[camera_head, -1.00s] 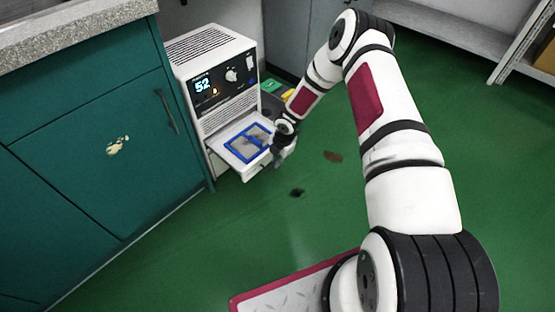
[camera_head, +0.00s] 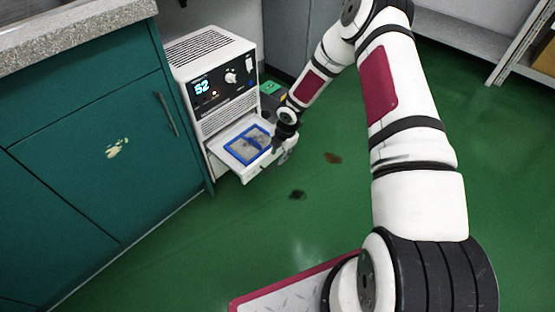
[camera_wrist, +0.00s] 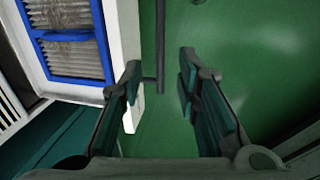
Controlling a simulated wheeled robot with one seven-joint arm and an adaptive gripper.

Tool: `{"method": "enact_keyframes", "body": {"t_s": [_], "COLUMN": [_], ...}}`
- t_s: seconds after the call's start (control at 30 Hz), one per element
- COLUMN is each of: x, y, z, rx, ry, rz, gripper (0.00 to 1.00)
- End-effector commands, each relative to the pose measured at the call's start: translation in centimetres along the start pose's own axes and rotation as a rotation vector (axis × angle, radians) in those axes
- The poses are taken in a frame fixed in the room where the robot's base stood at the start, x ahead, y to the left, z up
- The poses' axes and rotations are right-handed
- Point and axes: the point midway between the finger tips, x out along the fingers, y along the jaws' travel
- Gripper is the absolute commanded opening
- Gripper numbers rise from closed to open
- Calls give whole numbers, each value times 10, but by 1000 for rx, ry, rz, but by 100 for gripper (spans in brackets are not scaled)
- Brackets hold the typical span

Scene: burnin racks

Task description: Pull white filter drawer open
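The white filter drawer (camera_head: 216,144) stands pulled out from the lower front of a white unit (camera_head: 215,75). A blue-framed grey filter (camera_head: 247,145) lies in it. In the wrist view the drawer's white edge (camera_wrist: 129,30) and the blue frame (camera_wrist: 68,36) fill the upper left. A dark bar (camera_wrist: 160,40), which looks like the drawer's handle, runs down from the top edge. My gripper (camera_wrist: 160,66) is open, its fingers on either side of the bar's lower end with gaps visible. In the head view my gripper (camera_head: 287,146) is at the drawer's front right, its fingers hard to make out.
A teal cabinet (camera_head: 85,160) with a speckled worktop (camera_head: 75,30) stands left of the unit. A green and dark item (camera_head: 270,88) sits on the floor beside the unit. The green floor (camera_head: 240,225) in front of the drawer is mostly clear, with small dark patches. Shelving stands upper right.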

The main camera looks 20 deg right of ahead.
Motion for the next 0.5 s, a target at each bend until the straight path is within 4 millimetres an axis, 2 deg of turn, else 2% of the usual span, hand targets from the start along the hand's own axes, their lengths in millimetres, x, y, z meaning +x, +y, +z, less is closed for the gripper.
{"method": "enact_keyframes", "body": {"t_s": [0.03, 0.2, 0.33, 0.5], "x": [-12, -41, -55, -62], "y": [0, -1, -1, -1], "z": [1, 1, 0, 0], "rx": [0, 1, -1, 0], "ry": [-2, -1, 0, 0], "rz": [0, 0, -1, -2], "gripper": [30, 30, 30, 30]}}
